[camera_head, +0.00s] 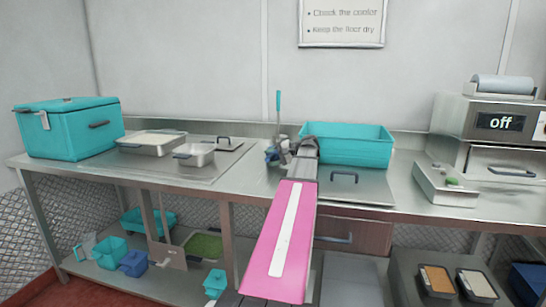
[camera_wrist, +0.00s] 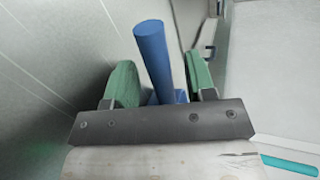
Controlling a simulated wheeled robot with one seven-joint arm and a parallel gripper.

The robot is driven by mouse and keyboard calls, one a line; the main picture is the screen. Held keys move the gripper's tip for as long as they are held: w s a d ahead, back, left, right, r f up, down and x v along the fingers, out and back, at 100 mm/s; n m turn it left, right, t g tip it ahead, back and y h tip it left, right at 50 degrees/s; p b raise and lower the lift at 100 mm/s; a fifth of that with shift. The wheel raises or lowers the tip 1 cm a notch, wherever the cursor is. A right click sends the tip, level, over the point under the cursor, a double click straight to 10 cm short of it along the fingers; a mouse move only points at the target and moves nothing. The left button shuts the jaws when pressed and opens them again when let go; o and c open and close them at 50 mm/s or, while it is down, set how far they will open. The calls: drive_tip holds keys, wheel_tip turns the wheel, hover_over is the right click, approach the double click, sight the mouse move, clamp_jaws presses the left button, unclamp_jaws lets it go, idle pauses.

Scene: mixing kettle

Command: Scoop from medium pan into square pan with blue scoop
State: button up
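The blue scoop (camera_head: 271,156) shows beside the tip of my gripper (camera_head: 281,152), over the counter in the middle of the head view. In the wrist view its round blue handle (camera_wrist: 152,55) stands between the green finger pads of my gripper (camera_wrist: 163,84). The pads are spread, with a narrow gap seeming to show on either side of the handle. The scoop's bowl is mostly hidden. On the left counter sit a wide metal pan (camera_head: 150,141) with white contents and a smaller metal pan (camera_head: 194,156). I cannot tell which is the medium or square pan.
A teal cooler (camera_head: 72,128) stands at the far left. An upright teal-handled tool (camera_head: 278,103) stands close by. A machine marked "off" (camera_head: 498,125) is at the right. Several tubs lie on the lower shelf.

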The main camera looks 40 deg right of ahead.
clamp_jaws()
drive_tip(key=shift+r, duration=3.05)
